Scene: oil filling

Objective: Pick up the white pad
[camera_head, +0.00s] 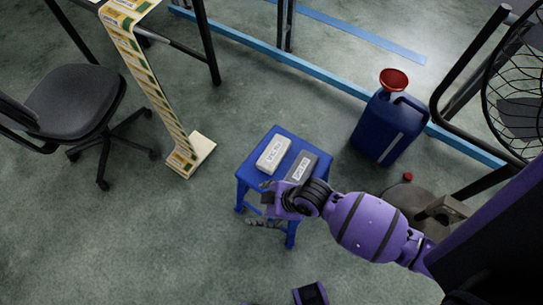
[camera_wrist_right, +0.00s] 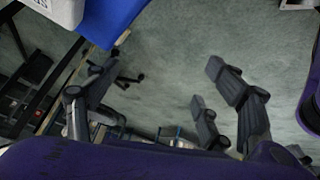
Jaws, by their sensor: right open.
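The white pad (camera_head: 273,154) is a pale block with printed lettering, lying flat on the left side of a small blue stool (camera_head: 255,150). A dark grey pad (camera_head: 314,160) with a white label lies beside it on the right. My right gripper (camera_head: 259,205) is open and empty at the stool's near edge, apart from the white pad. In the right wrist view, its fingers (camera_wrist_right: 160,80) are spread over bare floor. The blue stool also shows there at the top left (camera_wrist_right: 113,18), with part of a pale lettered block (camera_wrist_right: 28,68) cut off by the frame. My left gripper is not in view.
A blue jug (camera_head: 388,130) with a red funnel (camera_head: 394,80) stands right of the stool. A black chair (camera_head: 75,100) is at the left. A patterned strip (camera_head: 150,75) hangs down to the floor.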

